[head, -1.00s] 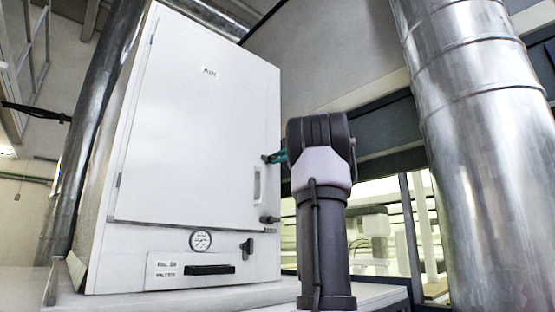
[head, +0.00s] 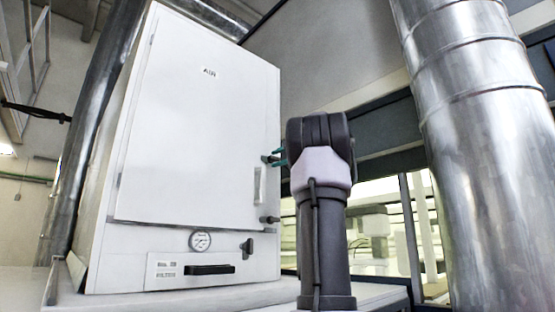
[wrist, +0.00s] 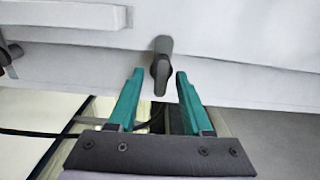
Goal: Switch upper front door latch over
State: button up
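The white front door (head: 195,120) of the cabinet is closed. Its upper latch (head: 267,158) is a small dark lever at the door's right edge. In the wrist view the upper latch (wrist: 161,62) is a dark grey lever, lying nearly along the picture's vertical, its lower end between the teal fingertips. My gripper (wrist: 160,75) is open, with a gap showing on both sides of the latch. In the head view my gripper (head: 279,158) reaches the door edge from the right, partly hidden by my arm.
A lower latch (head: 269,220) and a pale door handle (head: 258,186) sit below on the door's right side. A gauge (head: 200,241), a dark knob (head: 247,247) and a drawer handle (head: 210,269) are under the door. A large metal duct (head: 480,130) stands right of my arm.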

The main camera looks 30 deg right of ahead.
jog(key=s+d, duration=0.1)
jog(key=s, duration=0.9)
jog(key=shift+s+d, duration=0.2)
jog(key=shift+s, duration=0.15)
jog(key=s+a+f+n+g+y, duration=0.25)
jog(key=a+f+n+g, duration=0.35)
jog(key=a+f, duration=1.65)
jog(key=s+a+f+n+g+h, duration=0.1)
jog(key=s+a+f+n, duration=0.1)
jog(key=f, duration=0.5)
jog(key=s+a+f+n+g+h, duration=0.1)
jog(key=s+a+f+n+g, duration=0.1)
jog(key=s+a+f, duration=0.2)
jog(key=s+a+f+n+g+h, duration=0.1)
jog(key=s+a+f+n, duration=0.1)
jog(key=s+f, duration=0.5)
notch_tip(320, 180, down, 5)
jog(key=shift+s+a+r+g, duration=0.15)
jog(key=shift+s+a+g, duration=0.2)
jog(key=shift+a, duration=0.35)
